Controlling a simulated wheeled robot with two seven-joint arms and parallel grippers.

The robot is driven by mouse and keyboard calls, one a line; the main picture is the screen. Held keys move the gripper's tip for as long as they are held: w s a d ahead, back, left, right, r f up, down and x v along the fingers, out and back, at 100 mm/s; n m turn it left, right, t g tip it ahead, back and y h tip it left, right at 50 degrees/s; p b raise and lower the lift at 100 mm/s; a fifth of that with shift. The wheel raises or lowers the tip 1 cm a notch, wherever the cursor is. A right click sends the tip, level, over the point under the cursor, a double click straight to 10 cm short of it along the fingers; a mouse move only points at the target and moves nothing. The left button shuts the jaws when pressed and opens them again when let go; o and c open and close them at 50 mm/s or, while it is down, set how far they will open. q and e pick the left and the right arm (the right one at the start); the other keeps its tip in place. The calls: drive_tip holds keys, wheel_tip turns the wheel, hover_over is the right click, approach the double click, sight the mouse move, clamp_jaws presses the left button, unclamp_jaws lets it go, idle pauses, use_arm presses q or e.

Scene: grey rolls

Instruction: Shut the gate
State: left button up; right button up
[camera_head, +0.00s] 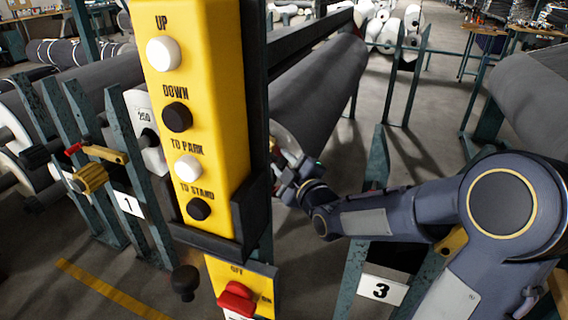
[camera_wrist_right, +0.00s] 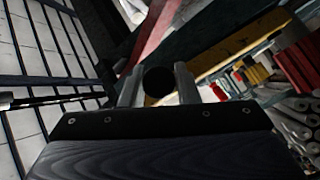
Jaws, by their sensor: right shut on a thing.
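My right gripper (camera_head: 290,182) is behind the yellow control box, by the near end of a big grey roll (camera_head: 320,90). In the right wrist view my gripper (camera_wrist_right: 158,88) has its two fingers on either side of a round black knob (camera_wrist_right: 158,80) and is shut on it. In the head view the box and the gripper hide this knob. Which part is the gate, and whether the knob belongs to it, I cannot tell for sure. A red bar (camera_wrist_right: 157,32) rises beyond the knob. My left gripper is not in view.
The yellow control box (camera_head: 205,110) with white and black buttons stands close in front. Below it is a red switch (camera_head: 237,298). Green posts carry signs 1 (camera_head: 127,205) and 3 (camera_head: 381,290). A yellow-handled lever (camera_head: 92,178) sits at left. Open floor (camera_head: 425,140) lies at right.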

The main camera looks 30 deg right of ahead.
sight(272, 152)
drive_tip(key=shift+w+r+p, duration=0.1)
drive_tip(key=shift+r+p, duration=0.1)
drive_tip(key=shift+p, duration=0.1)
clamp_jaws()
drive_tip(key=w+a+r+n+g+p, duration=0.1)
drive_tip(key=w+a+r+p, duration=0.1)
drive_tip(key=p, duration=0.3)
drive_tip(key=shift+g, duration=0.4)
drive_tip(key=shift+w+a+f+n+p, duration=0.1)
drive_tip(key=shift+w+a+n+p, duration=0.15)
drive_tip(key=shift+n+p, duration=0.2)
drive_tip(key=shift+d+f, duration=0.1)
drive_tip(key=o, duration=1)
unclamp_jaws()
drive_tip(key=shift+s+r+p, duration=0.15)
drive_tip(key=shift+s+r, duration=0.1)
drive_tip(key=shift+s, duration=1.05)
drive_tip(key=shift+s+r+p, duration=0.15)
drive_tip(key=shift+s+r, duration=0.05)
drive_tip(key=shift+s, duration=1.05)
drive_tip(key=shift+s+r+p, duration=0.15)
drive_tip(key=shift+s+r, duration=0.1)
drive_tip(key=shift+s, duration=1.05)
